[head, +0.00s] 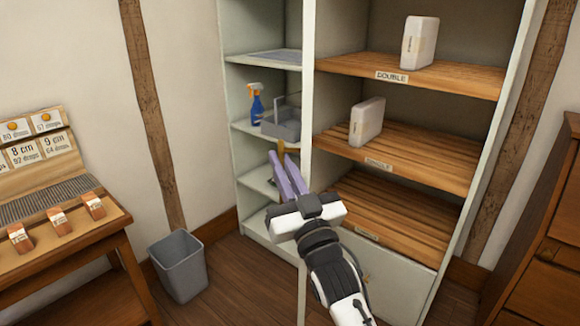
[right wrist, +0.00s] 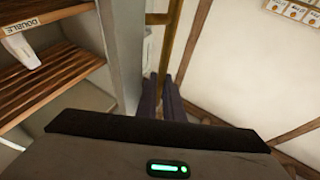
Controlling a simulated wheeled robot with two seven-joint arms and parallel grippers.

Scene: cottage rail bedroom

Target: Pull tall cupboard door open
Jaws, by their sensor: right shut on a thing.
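The tall cupboard (head: 531,60) is pale grey-green. Its door (head: 307,90) stands out from the front, seen nearly edge-on in the head view, and the shelves on both sides of it are in sight. In the right wrist view the door (right wrist: 122,45) is a grey panel beside a brass bar handle (right wrist: 160,45). My right gripper (head: 279,162) is at the handle, on the left side of the door; its fingers (right wrist: 163,95) are shut around the bar. Only a little of the handle (head: 281,148) shows in the head view. My left gripper is out of view.
Shelves hold a blue spray bottle (head: 256,104), a grey caddy (head: 282,125) and two white packs (head: 420,43) (head: 367,122). A grey bin (head: 181,267) and a wooden bench (head: 75,244) stand left; wooden drawers (head: 545,255) stand right. Some floor before the cupboard is clear.

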